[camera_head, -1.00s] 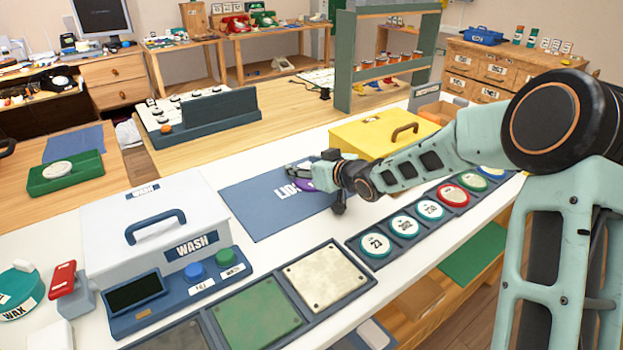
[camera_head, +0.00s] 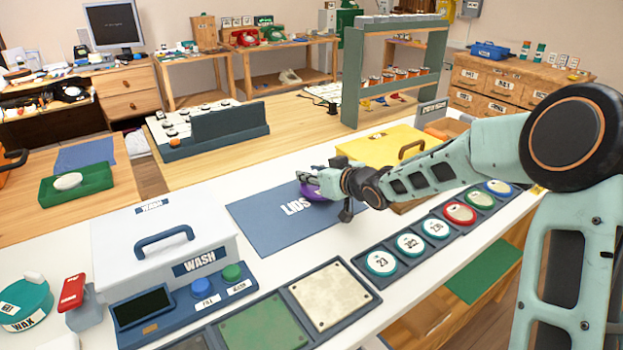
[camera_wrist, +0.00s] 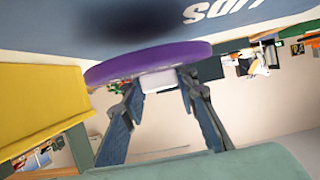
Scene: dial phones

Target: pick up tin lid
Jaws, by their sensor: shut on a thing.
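The tin lid is a purple disc (camera_wrist: 150,60) seen nearly edge-on in the wrist view, with a pale block (camera_wrist: 158,81) at its middle. My gripper (camera_wrist: 158,84) is shut on the lid at that pale block. In the head view the purple lid (camera_head: 312,192) shows partly behind my gripper (camera_head: 318,184), over the right part of the blue mat marked LIDS (camera_head: 262,224). A dark shadow lies on the mat in the wrist view, and the lid looks clear of the mat there.
A yellow box (camera_head: 375,147) with a handle stands just behind my gripper. A white WASH box (camera_head: 120,235) stands left of the mat. A tray of numbered round lids (camera_head: 381,262) and square pads (camera_head: 330,296) lie in front.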

